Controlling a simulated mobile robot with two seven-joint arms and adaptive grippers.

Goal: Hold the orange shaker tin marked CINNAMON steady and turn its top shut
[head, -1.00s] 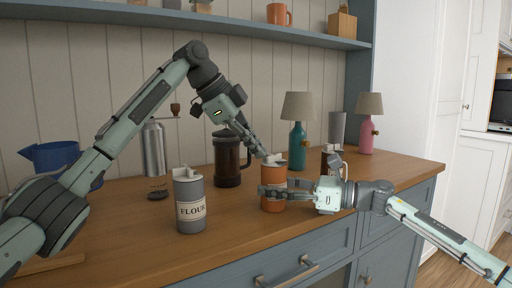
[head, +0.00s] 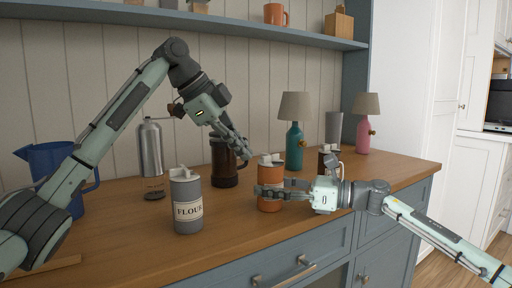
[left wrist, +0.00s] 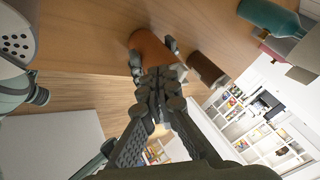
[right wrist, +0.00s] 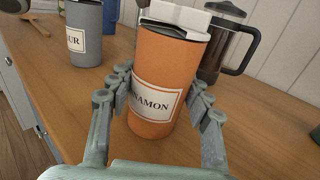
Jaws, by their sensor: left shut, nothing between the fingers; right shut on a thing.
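The orange shaker tin (head: 269,178) stands upright on the wooden counter. Its label, partly reading "NAMON", and its white top (right wrist: 178,18) show in the right wrist view. My right gripper (right wrist: 165,90) is shut around the tin's body, one finger on each side; it also shows in the head view (head: 268,193). My left gripper (head: 246,152) is shut and empty, above and to the left of the tin's top, apart from it in the head view. In the left wrist view its fingertips (left wrist: 160,90) overlap part of the tin (left wrist: 150,48).
A grey FLOUR tin (head: 187,205) stands left of the orange tin. A blue jug (head: 50,158) is at the left. The front counter is clear.

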